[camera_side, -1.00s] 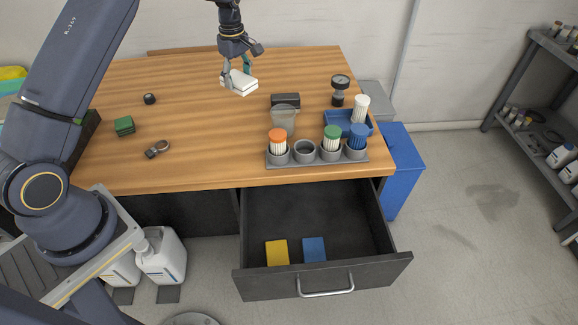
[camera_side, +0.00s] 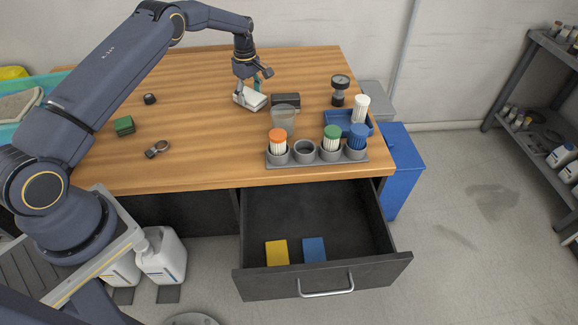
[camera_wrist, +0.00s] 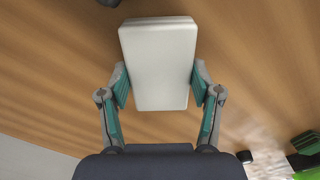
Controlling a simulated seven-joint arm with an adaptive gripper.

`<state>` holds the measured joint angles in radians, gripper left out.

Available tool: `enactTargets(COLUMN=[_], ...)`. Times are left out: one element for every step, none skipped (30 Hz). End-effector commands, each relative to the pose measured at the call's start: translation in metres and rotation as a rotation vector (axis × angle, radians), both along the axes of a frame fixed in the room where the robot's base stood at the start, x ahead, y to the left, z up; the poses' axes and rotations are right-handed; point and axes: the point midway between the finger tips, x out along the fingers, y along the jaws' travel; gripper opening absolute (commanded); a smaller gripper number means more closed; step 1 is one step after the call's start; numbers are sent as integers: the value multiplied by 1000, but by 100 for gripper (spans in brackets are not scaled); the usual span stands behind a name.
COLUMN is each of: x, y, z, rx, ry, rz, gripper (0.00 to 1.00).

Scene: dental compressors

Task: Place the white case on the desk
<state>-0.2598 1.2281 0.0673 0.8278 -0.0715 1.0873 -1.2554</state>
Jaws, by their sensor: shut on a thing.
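The white case (camera_side: 250,98) is a small flat box at the desk's middle, left of the dark block and clear cup. My gripper (camera_side: 251,88) is above it with its fingers at the case's sides. In the wrist view the white case (camera_wrist: 158,62) sits between the two teal-padded fingers of my gripper (camera_wrist: 159,86), which are shut on it. The case is at or just above the wooden desk (camera_side: 200,120); I cannot tell whether it touches.
A grey rack (camera_side: 317,156) with orange, green and blue-capped containers stands at the front right. A blue tray (camera_side: 340,118), a gauge (camera_side: 340,86) and a clear cup (camera_side: 283,120) are behind it. The drawer (camera_side: 320,225) is open. The desk left of the case is mostly clear.

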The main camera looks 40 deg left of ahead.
Motion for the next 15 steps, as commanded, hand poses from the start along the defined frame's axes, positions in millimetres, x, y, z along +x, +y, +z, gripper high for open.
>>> enactTargets(x=[0,0,0,0,0,0,0,0,0,0,0,0,0,0,0], y=[0,0,0,0,0,0,0,0,0,0,0,0,0,0,0], z=[-2,-3,-2,-2,-2,-2,-2,-2,-2,-2,-2,-2,-2,-2,-2], rx=[0,0,0,0,0,0,0,0,0,0,0,0,0,0,0], ry=[1,0,0,0,0,0,0,0,0,0,0,0,0,0,0], rz=[0,-1,-1,-1,-1,-1,-1,-1,-1,-1,-1,-1,-1,-1,-1], gripper=[27,27,68,71,74,78,81,85,89,89,89,89,89,89,89])
